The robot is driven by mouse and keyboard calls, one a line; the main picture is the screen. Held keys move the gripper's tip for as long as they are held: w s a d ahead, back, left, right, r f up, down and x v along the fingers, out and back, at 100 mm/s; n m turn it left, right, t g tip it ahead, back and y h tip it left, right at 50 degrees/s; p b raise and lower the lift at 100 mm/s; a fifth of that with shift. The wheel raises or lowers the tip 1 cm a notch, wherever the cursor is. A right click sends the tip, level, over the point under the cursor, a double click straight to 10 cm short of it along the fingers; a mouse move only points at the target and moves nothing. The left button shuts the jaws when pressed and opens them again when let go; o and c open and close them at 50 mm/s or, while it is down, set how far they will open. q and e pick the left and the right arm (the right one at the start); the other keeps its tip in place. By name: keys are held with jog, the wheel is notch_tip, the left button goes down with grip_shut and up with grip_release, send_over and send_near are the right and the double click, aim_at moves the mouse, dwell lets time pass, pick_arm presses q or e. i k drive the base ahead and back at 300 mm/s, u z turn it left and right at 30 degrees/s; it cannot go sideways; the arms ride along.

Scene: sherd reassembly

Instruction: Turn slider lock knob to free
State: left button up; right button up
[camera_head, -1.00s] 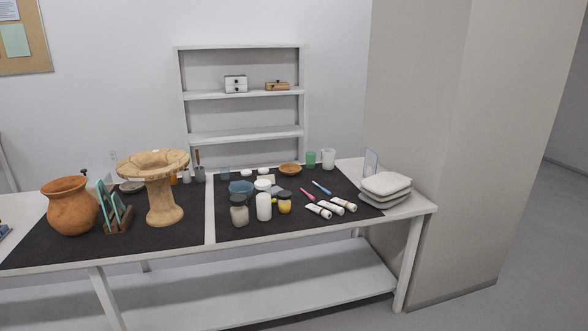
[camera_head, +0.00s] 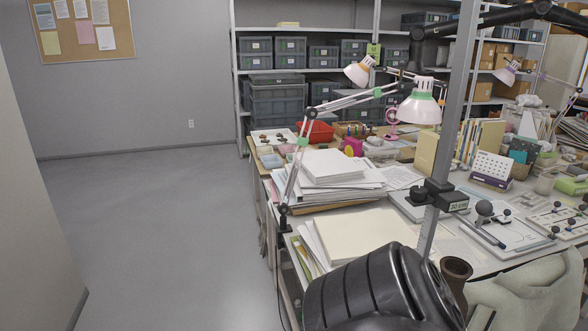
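A black slider block (camera_head: 440,196) with a white-lettered label sits on an upright metal post (camera_head: 450,130) at the right of the middle. A small dark knob-like part (camera_head: 418,195) sticks out on the block's left side. It is too small to tell which way it is turned or whether it is the lock knob. Neither of my grippers shows in this view.
A cluttered table (camera_head: 458,240) carries paper stacks (camera_head: 333,167), desk lamps (camera_head: 421,103) and a flat board with dark knobs (camera_head: 505,232). Shelves with grey crates (camera_head: 289,97) stand behind. The floor (camera_head: 150,220) on the left is clear.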

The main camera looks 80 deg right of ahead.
aim_at(418, 193)
jog(key=z, duration=1.15)
jog(key=i, duration=2.15)
jog(key=z, duration=3.95)
